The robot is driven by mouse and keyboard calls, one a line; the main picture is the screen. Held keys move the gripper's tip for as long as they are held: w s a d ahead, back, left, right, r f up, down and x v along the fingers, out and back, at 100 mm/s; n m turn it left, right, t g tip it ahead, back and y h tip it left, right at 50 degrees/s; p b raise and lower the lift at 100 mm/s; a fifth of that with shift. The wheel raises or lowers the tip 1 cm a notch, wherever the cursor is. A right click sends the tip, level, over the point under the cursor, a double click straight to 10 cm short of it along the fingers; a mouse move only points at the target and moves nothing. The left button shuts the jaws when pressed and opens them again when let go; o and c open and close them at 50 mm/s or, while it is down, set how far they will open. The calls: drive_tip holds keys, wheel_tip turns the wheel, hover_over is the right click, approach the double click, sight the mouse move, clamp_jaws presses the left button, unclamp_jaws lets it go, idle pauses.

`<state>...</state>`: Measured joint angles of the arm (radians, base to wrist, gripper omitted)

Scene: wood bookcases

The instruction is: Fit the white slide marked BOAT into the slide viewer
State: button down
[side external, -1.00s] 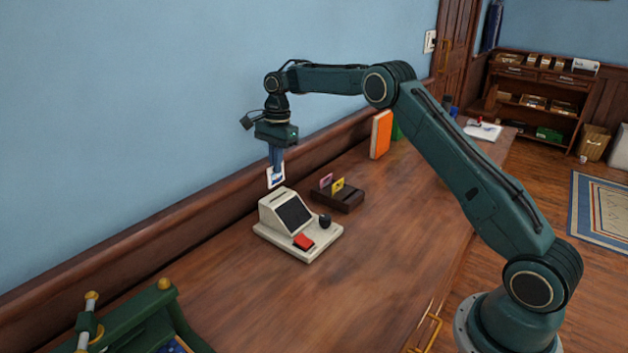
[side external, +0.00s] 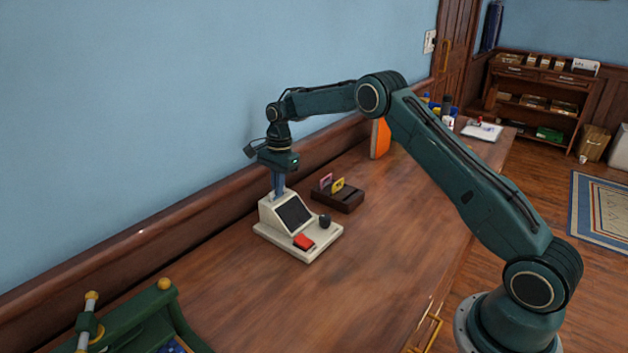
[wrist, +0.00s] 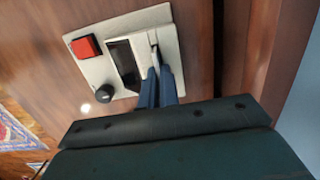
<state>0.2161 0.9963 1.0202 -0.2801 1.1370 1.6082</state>
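The slide viewer (side external: 275,215) is a cream box with a dark sloped screen, a red button and a black knob; it also shows in the wrist view (wrist: 147,28). My gripper (side external: 279,190) points straight down at the viewer's top rear, where the slot is. Its blue fingers (wrist: 159,68) are close together, with a thin pale sliver between their tips, which I take for the edge of the white slide. The slide's face and its BOAT mark are hidden, so how deep it sits in the slot cannot be seen.
A dark slide rack (side external: 340,200) with a pink and a yellow slide stands just behind the viewer. An orange book (side external: 380,139) stands farther back by the wall. A green wooden object (side external: 150,318) is at the front left. The desk's right side is clear.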

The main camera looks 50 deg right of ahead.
drive_tip(key=shift+f, duration=0.2)
drive_tip(key=c, duration=1.6)
unclamp_jaws()
drive_tip(key=shift+c, duration=0.2)
drive_tip(key=shift+r, duration=0.15)
drive_tip(key=shift+d+r, duration=0.25)
drive_tip(key=shift+r, duration=1.65)
drive_tip(key=shift+d+r, duration=0.2)
drive_tip(key=shift+r, duration=1.7)
